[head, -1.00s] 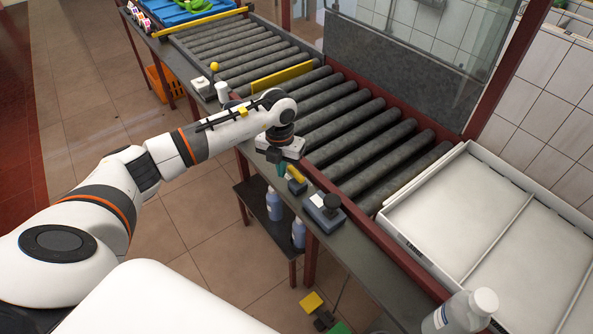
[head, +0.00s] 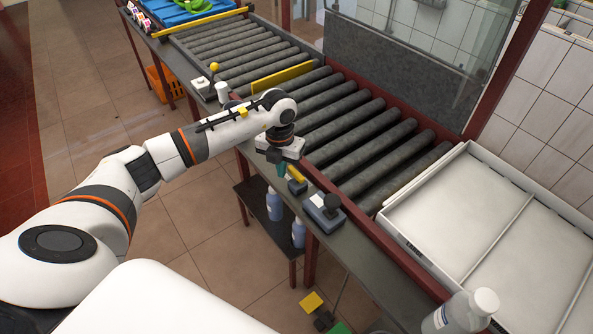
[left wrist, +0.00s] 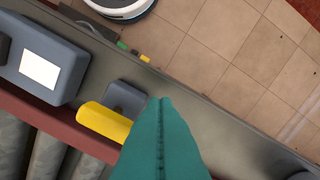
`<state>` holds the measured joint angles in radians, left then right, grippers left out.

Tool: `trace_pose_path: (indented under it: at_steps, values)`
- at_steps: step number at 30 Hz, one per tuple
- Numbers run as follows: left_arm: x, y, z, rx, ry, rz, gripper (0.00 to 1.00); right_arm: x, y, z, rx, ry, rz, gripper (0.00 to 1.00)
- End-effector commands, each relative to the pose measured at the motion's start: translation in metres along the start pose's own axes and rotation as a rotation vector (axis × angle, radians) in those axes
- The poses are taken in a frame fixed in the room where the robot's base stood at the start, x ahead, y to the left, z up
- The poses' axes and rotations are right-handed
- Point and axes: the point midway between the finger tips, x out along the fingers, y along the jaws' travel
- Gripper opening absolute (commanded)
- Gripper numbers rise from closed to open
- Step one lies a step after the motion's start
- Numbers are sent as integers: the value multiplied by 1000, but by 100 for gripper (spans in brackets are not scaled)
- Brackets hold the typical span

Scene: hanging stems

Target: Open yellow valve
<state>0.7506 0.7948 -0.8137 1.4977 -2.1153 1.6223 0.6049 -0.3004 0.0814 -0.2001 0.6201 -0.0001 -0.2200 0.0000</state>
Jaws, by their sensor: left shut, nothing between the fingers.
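The yellow valve is a small grey box with a yellow handle (head: 298,174) on the dark ledge beside the conveyor. In the left wrist view the yellow handle (left wrist: 104,122) lies across the grey base (left wrist: 126,98). My left gripper (head: 282,170) has teal fingers, shut and empty, pointing down just left of the handle. In the left wrist view its fingertips (left wrist: 160,106) are close beside the handle's right end and cover part of the view there. I cannot tell whether they touch it. My right gripper is not in view.
A grey box with a black knob (head: 325,212) stands on the ledge nearer to me. A lever with a yellow ball (head: 214,68) is farther back. The roller conveyor (head: 350,125) runs alongside. A white tray (head: 445,192) and a bottle (head: 462,312) are at right.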

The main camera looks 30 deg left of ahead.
Motion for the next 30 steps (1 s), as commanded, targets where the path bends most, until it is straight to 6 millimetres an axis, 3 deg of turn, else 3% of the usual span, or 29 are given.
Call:
trace_pose_path:
  at_steps: [14,30]
  values:
    - [1,0,0,0,0,0,0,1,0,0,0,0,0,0]
    - [22,0,0,0,0,0,0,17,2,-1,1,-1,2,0]
